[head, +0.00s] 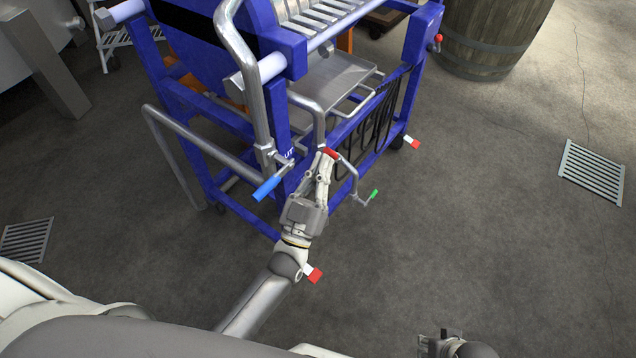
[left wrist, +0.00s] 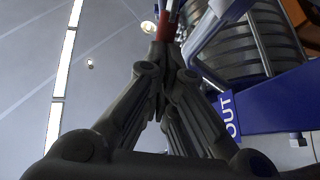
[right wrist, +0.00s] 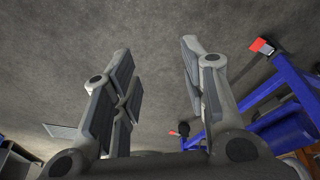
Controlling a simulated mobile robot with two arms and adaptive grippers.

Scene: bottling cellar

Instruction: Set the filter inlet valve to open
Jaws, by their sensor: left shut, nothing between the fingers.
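A blue-framed filter press (head: 290,75) with steel pipes stands in the upper middle of the head view. A red lever handle (head: 331,153) sits on its near side; it also shows in the left wrist view (left wrist: 165,24). My left gripper (head: 327,158) is shut with its fingertips at this red handle and nothing between them; contact is unclear. A blue lever handle (head: 267,189) is left of it, by the "OUT" label (left wrist: 231,115). A green-tipped lever (head: 374,194) is lower right. No inlet label is readable. My right gripper (right wrist: 157,85) is open and empty.
Red-and-white tabs (head: 414,143) (head: 314,274) sit low near the press's corners. A wooden barrel (head: 488,38) stands at the upper right. Floor grates (head: 594,172) (head: 26,240) lie at both sides. The floor to the right is clear.

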